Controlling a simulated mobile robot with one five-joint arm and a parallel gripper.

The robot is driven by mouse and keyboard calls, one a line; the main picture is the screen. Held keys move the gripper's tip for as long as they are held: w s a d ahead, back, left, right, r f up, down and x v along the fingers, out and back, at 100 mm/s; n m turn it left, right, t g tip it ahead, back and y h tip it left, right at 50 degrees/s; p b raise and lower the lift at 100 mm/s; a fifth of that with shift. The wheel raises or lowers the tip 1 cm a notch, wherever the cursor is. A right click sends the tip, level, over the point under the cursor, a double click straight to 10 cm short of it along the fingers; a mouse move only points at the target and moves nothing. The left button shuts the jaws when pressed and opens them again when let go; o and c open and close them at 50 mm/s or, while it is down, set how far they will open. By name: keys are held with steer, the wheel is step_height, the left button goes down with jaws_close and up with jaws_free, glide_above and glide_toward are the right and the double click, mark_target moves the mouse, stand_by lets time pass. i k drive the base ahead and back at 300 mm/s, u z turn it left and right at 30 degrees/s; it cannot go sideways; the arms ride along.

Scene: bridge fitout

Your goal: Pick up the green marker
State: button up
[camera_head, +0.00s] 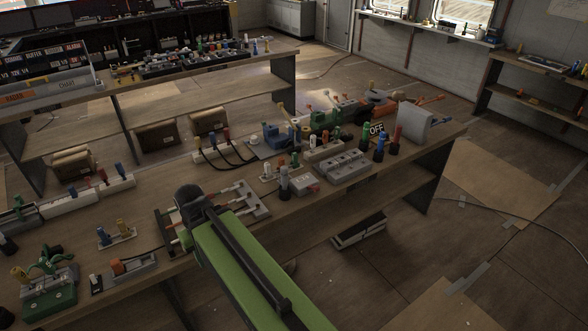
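Upright green pieces stand toward the right end of the workbench (322,212). My green and black arm reaches from the bottom edge up and left over the bench's middle. Its dark end is well to the left of these green pieces. The fingers of my gripper do not show; the arm hides that spot.
A grey tray (255,207) is beside my arm. Bare floor (480,255) lies to the right.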

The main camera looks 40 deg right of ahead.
mark_target(294, 156)
steer(key=z, duration=0.15)
steer(key=i, duration=0.9)
steer(key=u, duration=0.05)
